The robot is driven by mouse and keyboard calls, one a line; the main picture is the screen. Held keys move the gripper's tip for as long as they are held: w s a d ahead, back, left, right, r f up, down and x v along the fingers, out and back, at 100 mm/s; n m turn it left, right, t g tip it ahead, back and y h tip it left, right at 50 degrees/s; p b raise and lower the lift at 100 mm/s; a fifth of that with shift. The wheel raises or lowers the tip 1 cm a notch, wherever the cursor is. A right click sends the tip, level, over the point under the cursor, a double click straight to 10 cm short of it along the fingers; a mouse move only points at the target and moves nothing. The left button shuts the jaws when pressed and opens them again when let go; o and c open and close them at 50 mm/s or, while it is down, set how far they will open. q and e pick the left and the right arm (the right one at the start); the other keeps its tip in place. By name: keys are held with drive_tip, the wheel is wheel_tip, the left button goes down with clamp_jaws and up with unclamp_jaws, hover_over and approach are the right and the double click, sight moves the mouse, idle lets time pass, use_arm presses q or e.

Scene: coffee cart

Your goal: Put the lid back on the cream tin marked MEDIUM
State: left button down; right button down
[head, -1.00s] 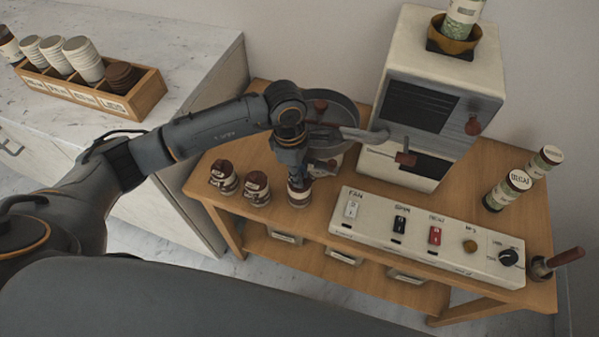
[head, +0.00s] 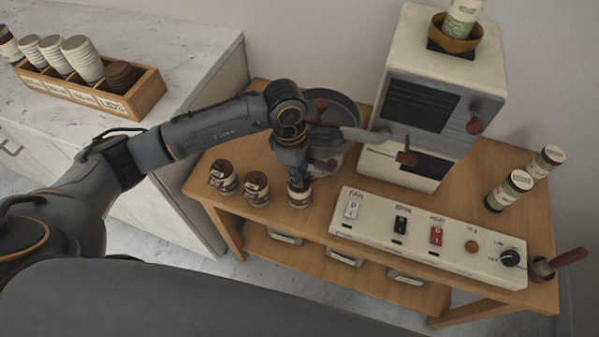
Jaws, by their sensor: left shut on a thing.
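Three small tins with cream bands and dark red-brown parts stand in a row near the left front of the wooden cart: a left tin (head: 223,180), a middle tin (head: 256,190) and a right tin (head: 299,198). Their marks are too small to read, so I cannot tell which is MEDIUM. My left gripper (head: 298,180) points down at the top of the right tin and is shut on a dark red-brown lid there. The fingers partly hide this lid, and I cannot tell whether it is seated on the tin. My right gripper is not in view.
A cream switch panel (head: 430,240) lies just right of the right tin. Behind my gripper are a round metal pan (head: 340,108) and a cream roaster-like machine (head: 445,60). A wooden cup box (head: 150,95) sits on the left counter.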

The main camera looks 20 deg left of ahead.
use_arm(q)
drive_tip(key=c, duration=1.2)
unclamp_jaws()
drive_tip(key=shift+o, duration=0.6)
drive_tip(key=o, duration=0.4)
drive_tip(key=shift+r, duration=0.1)
drive_tip(key=shift+r+p, duration=1.75)
drive_tip(key=shift+r, duration=1.7)
